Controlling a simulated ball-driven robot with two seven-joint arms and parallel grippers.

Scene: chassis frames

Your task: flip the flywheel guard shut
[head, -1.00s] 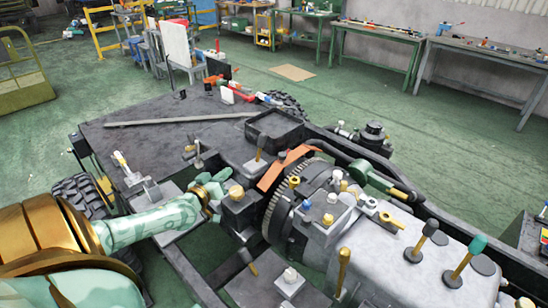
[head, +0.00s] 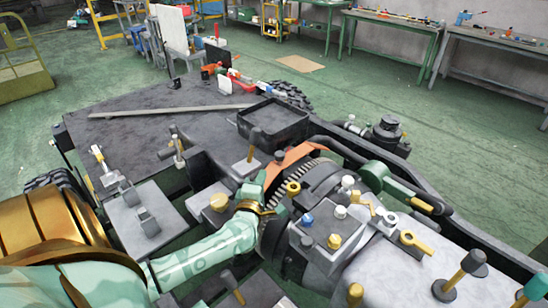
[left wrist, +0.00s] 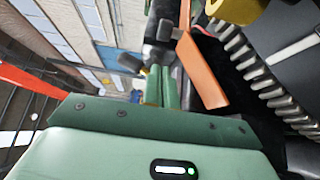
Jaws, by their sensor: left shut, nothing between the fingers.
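The flywheel guard is an orange flap (head: 298,157) over the toothed flywheel (head: 309,177) in the head view. In the left wrist view the orange guard (left wrist: 203,75) stands just right of my fingers, with the flywheel teeth (left wrist: 252,72) beyond it. My left gripper (head: 252,188) is shut and empty, close to the guard's near left end. In the left wrist view its green fingers (left wrist: 161,86) are together, with a small gap to the guard; I cannot tell whether they touch. My right gripper is not in view.
A black open tray (head: 272,122) sits on the chassis deck behind the guard. Several levers and knobs rise from the grey housing to the right.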

